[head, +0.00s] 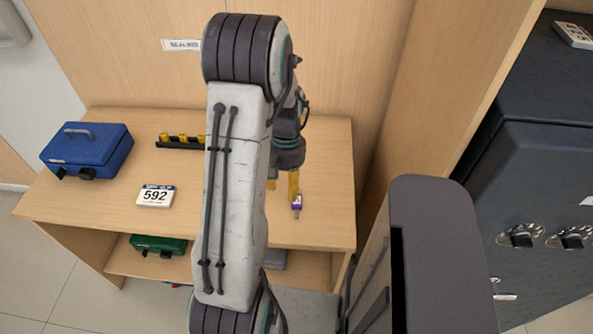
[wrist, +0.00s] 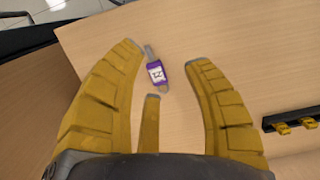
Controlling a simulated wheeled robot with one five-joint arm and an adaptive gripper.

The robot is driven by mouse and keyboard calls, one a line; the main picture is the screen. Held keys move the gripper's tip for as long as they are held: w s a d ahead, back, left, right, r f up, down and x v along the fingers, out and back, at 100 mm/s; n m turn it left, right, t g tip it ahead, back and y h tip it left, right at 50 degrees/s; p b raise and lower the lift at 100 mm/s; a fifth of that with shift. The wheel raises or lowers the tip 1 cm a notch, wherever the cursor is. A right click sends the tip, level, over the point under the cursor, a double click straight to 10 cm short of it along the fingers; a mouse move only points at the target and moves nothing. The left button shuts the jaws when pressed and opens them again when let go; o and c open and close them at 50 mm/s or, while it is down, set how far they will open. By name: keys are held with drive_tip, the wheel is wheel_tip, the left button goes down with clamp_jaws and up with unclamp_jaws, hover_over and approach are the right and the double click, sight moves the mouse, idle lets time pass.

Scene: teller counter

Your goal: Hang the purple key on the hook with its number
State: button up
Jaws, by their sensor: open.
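The purple key (head: 297,203) lies on the wooden counter near its right end, partly beside a yellow finger of my gripper (head: 284,186). In the wrist view the key (wrist: 157,73) has a purple tag with a white label and a grey metal shaft; the mark on the label is too small to read. My gripper (wrist: 165,58) is open, with its yellow fingers spread around the key and apart from it. A black rail with yellow pieces (head: 178,142) stands at the counter's back, partly hidden by my arm; no numbers are readable on it.
A white card reading 592 (head: 155,196) and a blue cash box (head: 87,150) are on the counter's left. A green box (head: 157,244) is on the shelf below. A dark safe (head: 535,200) stands at right. Counter between card and rail is clear.

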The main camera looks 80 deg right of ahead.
drive_tip(key=h, duration=0.1)
approach(297, 200)
drive_tip(key=shift+n, duration=0.4)
drive_tip(key=shift+a+f+b, duration=0.15)
drive_tip(key=shift+f+b, duration=2.05)
drive_tip(key=shift+b, duration=0.15)
drive_tip(key=shift+a+f+b, duration=0.1)
drive_tip(key=shift+f+b, duration=2.15)
drive_tip(key=shift+b, duration=0.1)
drive_tip(key=shift+a+f+b, duration=0.15)
drive_tip(key=shift+f+b, duration=0.2)
drive_tip(key=shift+f, duration=0.1)
drive_tip(key=shift+f, duration=0.1)
drive_tip(key=shift+c, duration=0.3)
drive_tip(key=c, duration=0.4)
drive_tip(key=shift+r, duration=0.35)
drive_tip(key=shift+r+p, duration=2.1)
drive_tip(key=shift+r, duration=0.8)
